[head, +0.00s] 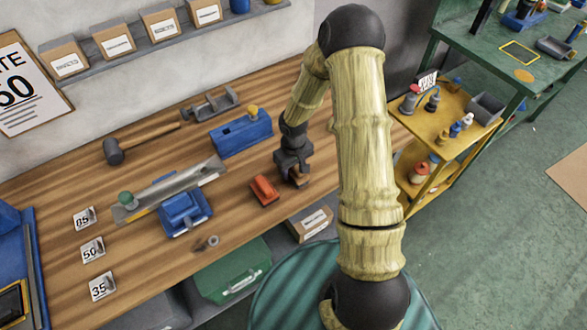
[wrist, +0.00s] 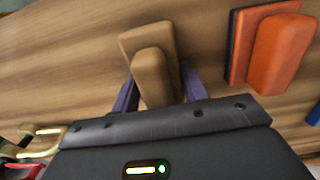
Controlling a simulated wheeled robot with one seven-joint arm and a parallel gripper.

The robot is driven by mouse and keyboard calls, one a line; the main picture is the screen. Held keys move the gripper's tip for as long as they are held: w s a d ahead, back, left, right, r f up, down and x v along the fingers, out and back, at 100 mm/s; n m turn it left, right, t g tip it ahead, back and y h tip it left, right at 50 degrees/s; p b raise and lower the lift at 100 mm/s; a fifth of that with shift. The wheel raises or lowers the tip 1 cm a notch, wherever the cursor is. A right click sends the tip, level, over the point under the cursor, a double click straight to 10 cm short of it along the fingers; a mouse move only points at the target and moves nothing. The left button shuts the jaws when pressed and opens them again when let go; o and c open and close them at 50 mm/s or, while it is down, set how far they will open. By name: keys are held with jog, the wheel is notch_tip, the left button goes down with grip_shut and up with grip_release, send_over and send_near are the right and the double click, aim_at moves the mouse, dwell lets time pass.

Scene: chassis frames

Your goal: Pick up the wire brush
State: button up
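A brown wooden block with a raised grip on top, which I take to be the wire brush (wrist: 150,55), lies on the bench straight ahead of my gripper in the wrist view. In the head view the brush (head: 299,180) is partly hidden under my gripper (head: 293,172). In the wrist view my gripper (wrist: 157,88) has its purple fingers apart, one on each side of the raised grip. Whether they touch it is hard to tell. No bristles show.
An orange block with a dark base (head: 264,190) lies just left of my gripper. A blue plane-like tool (head: 241,135), a blue clamp-like tool (head: 185,211) and a mallet (head: 140,143) lie farther left. A yellow cart (head: 413,132) stands to the right.

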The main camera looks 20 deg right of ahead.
jog(key=c, duration=0.5)
jog(key=shift+r, duration=0.1)
notch_tip(320, 180, up, 10)
jog(key=shift+f+b, duration=0.1)
jog(key=shift+b, duration=0.2)
jog(key=o, duration=0.3)
jog(key=shift+c, duration=0.6)
jog(key=shift+f, duration=0.1)
